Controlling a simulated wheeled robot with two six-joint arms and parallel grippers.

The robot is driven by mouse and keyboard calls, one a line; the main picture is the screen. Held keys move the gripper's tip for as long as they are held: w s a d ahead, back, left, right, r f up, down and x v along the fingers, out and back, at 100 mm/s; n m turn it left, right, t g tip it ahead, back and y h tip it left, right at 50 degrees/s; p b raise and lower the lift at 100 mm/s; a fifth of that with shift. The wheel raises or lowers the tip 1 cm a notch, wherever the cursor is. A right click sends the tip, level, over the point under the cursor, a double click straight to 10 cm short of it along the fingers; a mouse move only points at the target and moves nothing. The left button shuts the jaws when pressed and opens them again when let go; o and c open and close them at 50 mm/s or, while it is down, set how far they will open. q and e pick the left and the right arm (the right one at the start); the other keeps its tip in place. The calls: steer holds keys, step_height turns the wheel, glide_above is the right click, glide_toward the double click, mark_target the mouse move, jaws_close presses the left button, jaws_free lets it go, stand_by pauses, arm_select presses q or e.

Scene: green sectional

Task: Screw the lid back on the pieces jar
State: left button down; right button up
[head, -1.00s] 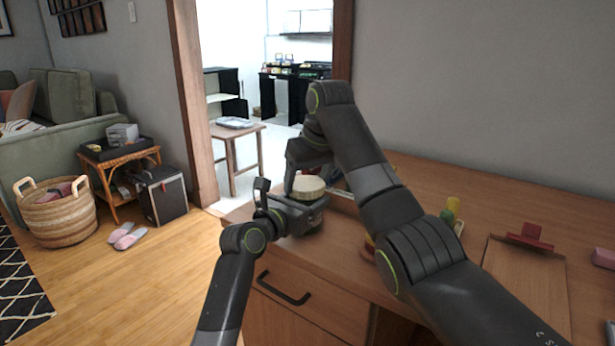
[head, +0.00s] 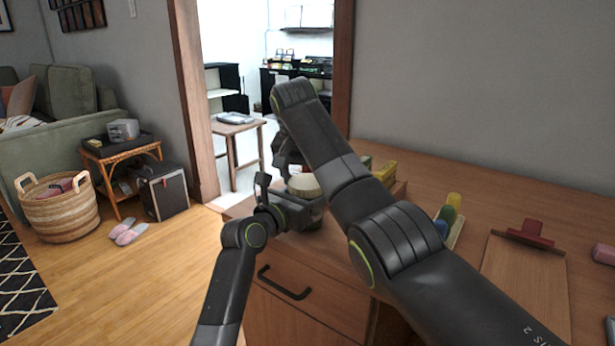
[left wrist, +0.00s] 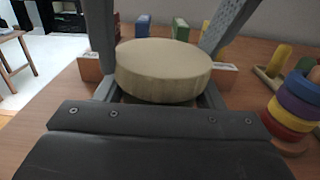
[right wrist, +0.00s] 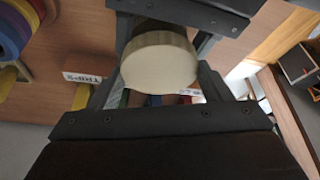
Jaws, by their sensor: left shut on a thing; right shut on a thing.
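The cream round lid (head: 304,186) lies level at the desk's left end, between my two grippers. It fills the middle of the left wrist view (left wrist: 163,70) and also shows in the right wrist view (right wrist: 159,62). My left gripper (head: 298,208) is low and shut on the pieces jar, which is mostly hidden under the lid and behind the fingers. My right gripper (head: 290,168) comes from above, its fingers on either side of the lid and shut on it. Whether the lid's thread is engaged is hidden.
A wooden tray of coloured blocks (head: 385,172) stands behind my right arm. Coloured pegs (head: 447,215) and a red piece on a board (head: 530,232) are farther right. Stacked rings (left wrist: 298,100) show beside the jar in the left wrist view. The desk's left edge is close.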

steer(key=m+h, duration=0.1)
steer(key=m, duration=0.2)
steer(key=shift+w+a+r+m, duration=0.1)
steer(key=shift+m, duration=0.2)
steer(key=o, duration=1.2)
steer(key=shift+c, duration=0.2)
steer(key=shift+v, duration=3.65)
